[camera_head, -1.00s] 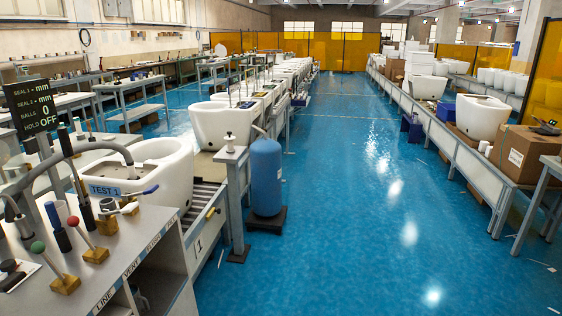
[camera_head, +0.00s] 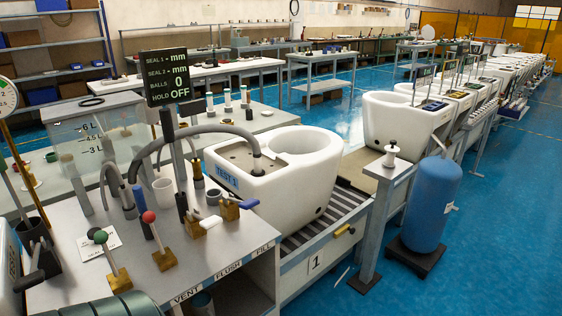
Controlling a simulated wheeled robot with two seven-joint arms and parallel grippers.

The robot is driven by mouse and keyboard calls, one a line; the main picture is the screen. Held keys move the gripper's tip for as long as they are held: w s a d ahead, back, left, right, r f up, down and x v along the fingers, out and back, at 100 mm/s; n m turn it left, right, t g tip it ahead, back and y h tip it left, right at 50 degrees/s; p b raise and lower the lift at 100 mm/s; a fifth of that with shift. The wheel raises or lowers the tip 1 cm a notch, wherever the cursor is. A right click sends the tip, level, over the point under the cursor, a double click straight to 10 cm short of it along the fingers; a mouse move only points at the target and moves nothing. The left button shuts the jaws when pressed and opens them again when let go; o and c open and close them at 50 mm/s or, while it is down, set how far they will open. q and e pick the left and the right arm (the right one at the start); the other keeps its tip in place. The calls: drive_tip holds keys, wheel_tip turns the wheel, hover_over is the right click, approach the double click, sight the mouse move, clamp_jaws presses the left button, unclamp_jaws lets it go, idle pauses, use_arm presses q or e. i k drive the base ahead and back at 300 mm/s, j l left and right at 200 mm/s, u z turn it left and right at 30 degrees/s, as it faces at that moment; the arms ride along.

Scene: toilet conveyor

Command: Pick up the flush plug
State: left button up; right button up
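No part is labelled as the flush plug. A small white plug-like piece with a dark tip (camera_head: 391,150) stands upright on a grey post (camera_head: 376,225) beside the conveyor; it may be the flush plug. Several similar white and green upright pieces (camera_head: 228,98) stand on the bench behind the display. A white toilet bowl (camera_head: 312,205) marked TEST 1 sits on the conveyor rollers, with a grey hose reaching its top.
A grey bench (camera_head: 205,265) marked VENT, FLUSH and FILL holds levers with a red knob (camera_head: 149,217) and a green knob (camera_head: 101,237). A blue tank (camera_head: 432,205) stands on the floor right of the post. The blue floor at the lower right is clear.

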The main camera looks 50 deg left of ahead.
sight(258, 171)
drive_tip(key=i+u, duration=0.2)
drive_tip(key=i, duration=0.25)
drive_tip(key=i+l+u, duration=0.15)
drive_tip(key=i, duration=0.35)
drive_tip(key=i+l+u, duration=0.2)
drive_tip(key=i, duration=0.25)
drive_tip(key=i+l+u, duration=0.15)
drive_tip(key=i+u, duration=0.25)
drive_tip(key=i+l+u, duration=0.15)
drive_tip(key=u, duration=0.2)
drive_tip(key=i+l+u, duration=0.25)
drive_tip(key=u, duration=0.15)
drive_tip(key=i+l+u, duration=0.15)
drive_tip(key=l+u, duration=0.25)
drive_tip(key=i+l+u, duration=0.25)
drive_tip(key=l+u, duration=0.2)
drive_tip(key=l, duration=0.3)
drive_tip(key=i, duration=0.05)
